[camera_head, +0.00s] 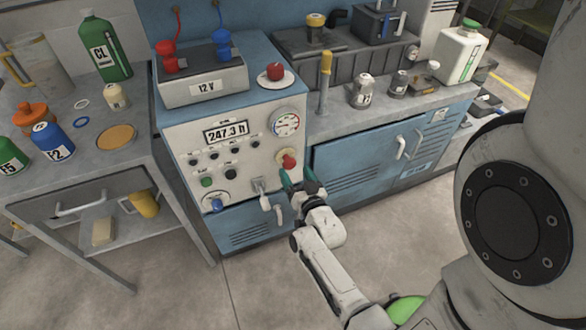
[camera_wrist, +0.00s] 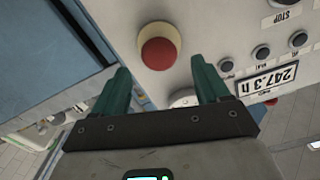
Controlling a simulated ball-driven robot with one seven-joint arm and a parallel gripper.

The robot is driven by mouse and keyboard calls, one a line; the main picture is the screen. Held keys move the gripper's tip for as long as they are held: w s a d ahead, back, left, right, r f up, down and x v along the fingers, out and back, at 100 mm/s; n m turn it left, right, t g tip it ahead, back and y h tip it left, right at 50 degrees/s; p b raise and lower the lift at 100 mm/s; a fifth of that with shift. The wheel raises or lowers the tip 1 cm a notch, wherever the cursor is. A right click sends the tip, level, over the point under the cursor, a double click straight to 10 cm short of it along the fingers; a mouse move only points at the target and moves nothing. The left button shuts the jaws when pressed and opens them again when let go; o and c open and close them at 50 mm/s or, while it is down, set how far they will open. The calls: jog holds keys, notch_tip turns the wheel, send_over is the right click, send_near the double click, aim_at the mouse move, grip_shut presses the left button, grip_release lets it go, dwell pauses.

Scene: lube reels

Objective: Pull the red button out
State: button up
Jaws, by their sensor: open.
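The red button (camera_head: 288,162) sits in a pale yellow collar on the front of the white control panel (camera_head: 222,155), at its lower right below the round gauge. In the wrist view the red button (camera_wrist: 159,54) shows as a round cap, a little beyond and between my fingertips. My gripper (camera_head: 300,181) is just below the button in the head view. In the wrist view my gripper (camera_wrist: 164,75) has its two green fingers spread wide, with nothing between them. I cannot tell the exact gap between fingertips and button.
A second red knob (camera_head: 275,71) stands on a white disc on the cabinet top. The panel also bears a lever (camera_head: 262,190), a blue knob (camera_head: 216,203) and a green button (camera_head: 207,182). A grey bench (camera_head: 345,125) adjoins on the right. The floor in front is clear.

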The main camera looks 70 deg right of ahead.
jog(key=v, duration=0.7)
jog(key=shift+s+a, duration=0.15)
jog(key=shift+s, duration=0.05)
jog(key=w+a+r+n+g+y+p, duration=0.15)
jog(key=w+a+n+y+p, duration=0.25)
jog(key=w+a+n+y, duration=0.5)
jog(key=s+a+r+n+g+y+p, duration=0.1)
jog(key=s+a+r+g+y, duration=0.1)
jog(key=s+a, duration=0.4)
jog(key=s+a+r+n+g+y+p, duration=0.1)
jog(key=s+a+r+n+g+y, duration=0.1)
jog(key=s+a+r+g, duration=0.3)
jog(key=shift+s+a+r+n+g+y+p, duration=0.35)
jog(key=shift+s+a+g, duration=0.25)
jog(key=shift+a+g, duration=0.45)
